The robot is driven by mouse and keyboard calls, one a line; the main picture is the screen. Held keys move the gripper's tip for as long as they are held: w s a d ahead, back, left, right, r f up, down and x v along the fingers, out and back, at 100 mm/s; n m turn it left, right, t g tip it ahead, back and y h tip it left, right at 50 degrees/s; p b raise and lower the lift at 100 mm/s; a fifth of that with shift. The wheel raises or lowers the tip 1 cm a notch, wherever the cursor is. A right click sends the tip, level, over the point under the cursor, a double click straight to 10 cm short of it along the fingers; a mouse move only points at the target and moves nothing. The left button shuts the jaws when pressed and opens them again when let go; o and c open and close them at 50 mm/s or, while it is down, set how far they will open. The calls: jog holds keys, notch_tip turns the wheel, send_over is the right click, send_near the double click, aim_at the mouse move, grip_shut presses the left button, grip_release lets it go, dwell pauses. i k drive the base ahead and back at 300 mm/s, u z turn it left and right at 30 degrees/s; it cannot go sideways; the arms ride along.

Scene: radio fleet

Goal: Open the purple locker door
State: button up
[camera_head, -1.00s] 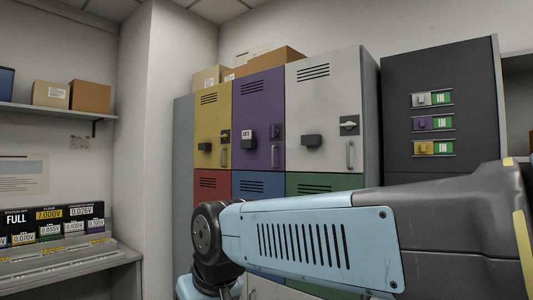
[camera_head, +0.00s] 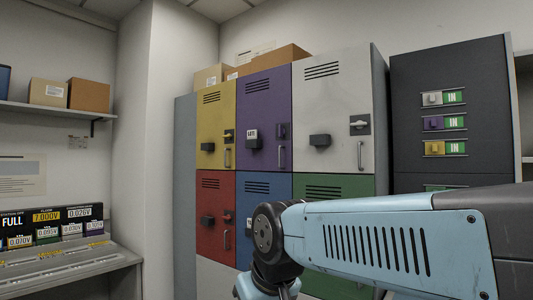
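The purple locker door (camera_head: 264,95) is in the top row of the locker bank, between the yellow door (camera_head: 216,110) and the light grey door (camera_head: 331,88). It looks shut. It has vent slots at the top, a dark box with a white label (camera_head: 252,138) at left, a small dark latch plate (camera_head: 283,131) and an upright handle (camera_head: 281,157) at right. My blue and dark grey arm crosses the lower right, in front of the lower lockers. My gripper is not in the picture.
Red (camera_head: 215,215), blue (camera_head: 257,188) and green (camera_head: 334,188) doors form the row below. A dark cabinet with labelled tags (camera_head: 445,97) stands at right. Cardboard boxes (camera_head: 274,60) lie on top of the lockers. A bench with voltage displays (camera_head: 70,258) is at left.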

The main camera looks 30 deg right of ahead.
aim_at(264, 98)
jog(key=z, duration=0.05)
jog(key=i, duration=1)
jog(key=u, duration=0.05)
